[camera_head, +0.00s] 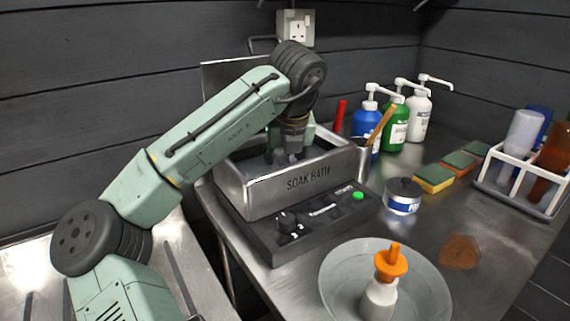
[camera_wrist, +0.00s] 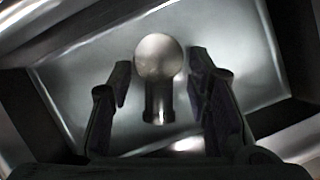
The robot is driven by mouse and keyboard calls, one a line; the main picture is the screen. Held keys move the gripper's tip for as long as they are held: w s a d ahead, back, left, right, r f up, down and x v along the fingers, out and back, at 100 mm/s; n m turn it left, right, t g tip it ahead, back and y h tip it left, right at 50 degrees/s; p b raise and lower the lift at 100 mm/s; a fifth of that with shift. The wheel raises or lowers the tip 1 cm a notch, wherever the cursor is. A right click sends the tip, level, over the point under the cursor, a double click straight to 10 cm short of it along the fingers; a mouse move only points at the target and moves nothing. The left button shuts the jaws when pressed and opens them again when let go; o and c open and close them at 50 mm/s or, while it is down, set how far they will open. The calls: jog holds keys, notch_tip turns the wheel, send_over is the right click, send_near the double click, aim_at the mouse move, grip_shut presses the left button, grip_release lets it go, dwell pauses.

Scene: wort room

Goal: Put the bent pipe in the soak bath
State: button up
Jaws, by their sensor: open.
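The soak bath (camera_head: 310,182) is a steel open-topped tank on a dark base with a knob and a green button. My gripper (camera_head: 283,156) points down into its opening. In the wrist view my gripper (camera_wrist: 160,80) is open, with one dark finger on each side of a shiny metal piece, which looks like the bent pipe (camera_wrist: 158,60). It has a rounded top and a short dark stem, and lies inside the bath's walls. I see gaps between it and the fingers. The head view does not show the pipe; the bath wall and gripper hide that area.
A grey bowl (camera_head: 340,285) with an orange-topped white bottle (camera_head: 380,295) stands front right. A tin (camera_head: 403,196), sponges (camera_head: 433,179), pump bottles (camera_head: 394,125) and a white bottle rack (camera_head: 500,187) stand right of the bath. A brown patch (camera_head: 460,252) marks the counter.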

jog(key=shift+r, duration=0.15)
jog(key=v, duration=1.2)
